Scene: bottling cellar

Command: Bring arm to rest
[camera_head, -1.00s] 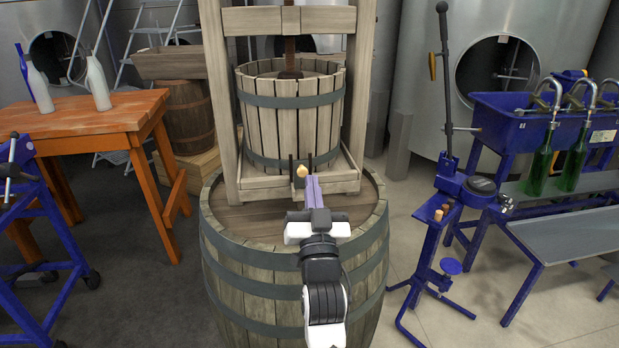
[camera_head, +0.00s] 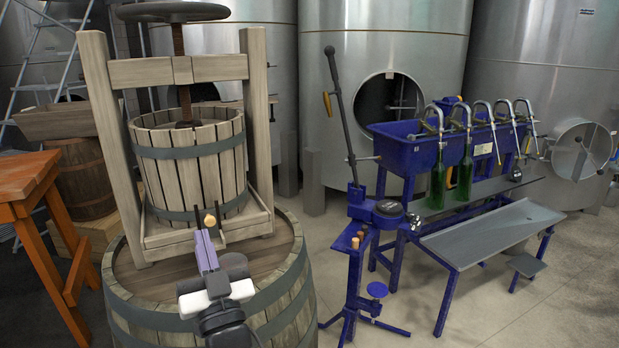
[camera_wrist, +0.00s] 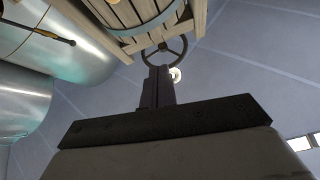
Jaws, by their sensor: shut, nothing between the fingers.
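My gripper (camera_head: 203,236) points away from me over the barrel in the head view. Its long purple fingers lie together, shut and empty, in front of the wooden press. In the wrist view the shut fingers (camera_wrist: 157,88) stand up dark in the middle. My arm (camera_head: 222,318) runs down to the bottom edge of the head view. A small tan knob-like piece (camera_head: 210,220) shows just beyond the fingertips; I cannot tell whether they touch it.
The slatted press basket (camera_head: 190,165) stands in its frame on a large barrel (camera_head: 285,290). A blue corking stand (camera_head: 356,255) is right of it, then a blue filler (camera_head: 405,155) with green bottles. An orange table (camera_head: 25,180) is left. Floor is open at lower right.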

